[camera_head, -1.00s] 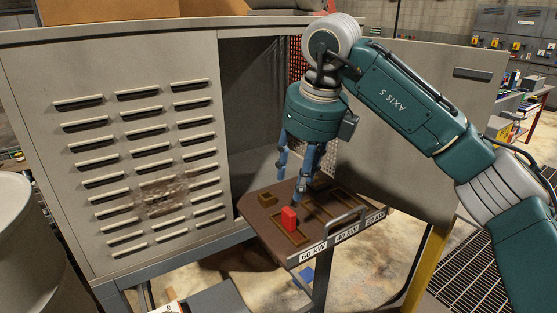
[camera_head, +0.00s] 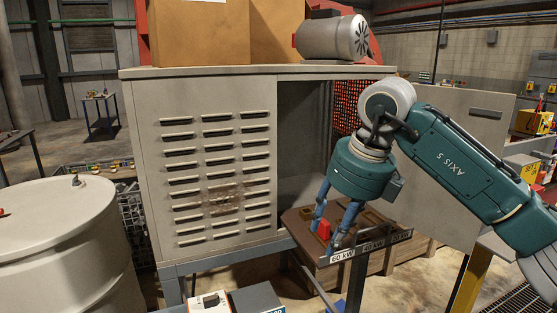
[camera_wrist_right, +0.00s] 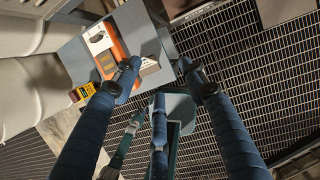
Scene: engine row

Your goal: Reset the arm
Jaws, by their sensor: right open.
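My right gripper (camera_head: 329,233) hangs fingers-down at the end of the green arm, in front of the cabinet's opening in the head view. Its fingers are spread, with nothing held. They overlap the brown tray (camera_head: 298,224) in the picture. A small red block (camera_head: 323,229) stands on the tray and shows between the fingers, partly hidden by them. I cannot tell whether they touch it. In the right wrist view the spread fingers (camera_wrist_right: 160,77) have nothing between them. My left gripper is not in view.
The louvred cabinet (camera_head: 155,150) stands left of the arm, its door (camera_head: 465,150) open behind it. A white drum (camera_head: 50,225) is at far left. A grey surface with an orange device (camera_wrist_right: 108,62) lies below in the wrist view, beside floor grating (camera_wrist_right: 240,75).

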